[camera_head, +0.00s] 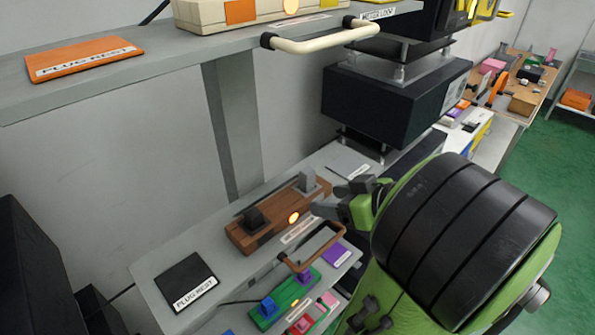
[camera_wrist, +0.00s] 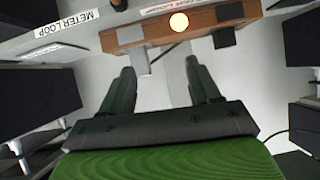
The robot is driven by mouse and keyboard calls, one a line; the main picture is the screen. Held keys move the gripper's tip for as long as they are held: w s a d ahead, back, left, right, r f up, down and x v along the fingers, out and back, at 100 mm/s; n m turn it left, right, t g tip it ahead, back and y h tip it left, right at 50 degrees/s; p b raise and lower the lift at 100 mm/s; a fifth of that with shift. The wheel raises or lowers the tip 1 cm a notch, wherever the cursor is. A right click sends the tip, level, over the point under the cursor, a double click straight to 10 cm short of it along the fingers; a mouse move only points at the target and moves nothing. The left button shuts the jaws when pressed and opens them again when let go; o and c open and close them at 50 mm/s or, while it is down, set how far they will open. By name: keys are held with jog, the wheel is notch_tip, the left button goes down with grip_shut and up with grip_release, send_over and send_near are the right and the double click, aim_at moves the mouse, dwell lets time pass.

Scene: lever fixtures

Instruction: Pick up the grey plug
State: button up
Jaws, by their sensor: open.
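The grey plug (camera_head: 307,181) stands upright at the right end of a brown wooden block (camera_head: 268,233) on the lower shelf in the head view. In the wrist view the plug (camera_wrist: 135,45) is pale grey and sits near the top, ahead of my left-hand finger. My gripper (camera_head: 343,198) is just right of the plug in the head view. In the wrist view my gripper (camera_wrist: 163,80) has its two fingers well apart with nothing between them. The fingers appear apart from the plug.
A dark plug (camera_head: 254,217) stands at the block's left end, with a glowing light between the plugs. A brown handle (camera_head: 315,250) is in front. A black plug rest pad (camera_head: 186,281) lies left. Black boxes (camera_head: 394,100) hang behind; an upper shelf (camera_head: 200,57) overhangs.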

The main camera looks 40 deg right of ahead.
aim_at(302, 175)
jog(key=s+d+r+t, duration=0.2)
jog(key=d, duration=0.2)
jog(key=shift+h, duration=0.4)
jog(key=w+f+b, duration=0.1)
jog(key=b, duration=0.1)
jog(key=w+b, duration=0.1)
jog(key=b, duration=0.1)
jog(key=w+a+f+b, duration=0.1)
jog(key=w+b, duration=0.1)
jog(key=shift+w+f+b, duration=0.1)
jog(key=shift+f+b, duration=0.2)
jog(key=x, duration=0.3)
jog(key=p+x, duration=0.1)
jog(key=x, duration=0.3)
jog(key=r+x, duration=0.1)
jog(key=x, duration=0.2)
jog(key=shift+w+d+f+p, duration=0.25)
jog(key=shift+w+p, duration=0.1)
jog(key=shift+w, duration=0.2)
jog(key=shift+s+a+r, duration=0.1)
jog(key=shift+s, duration=0.05)
jog(key=c, duration=1)
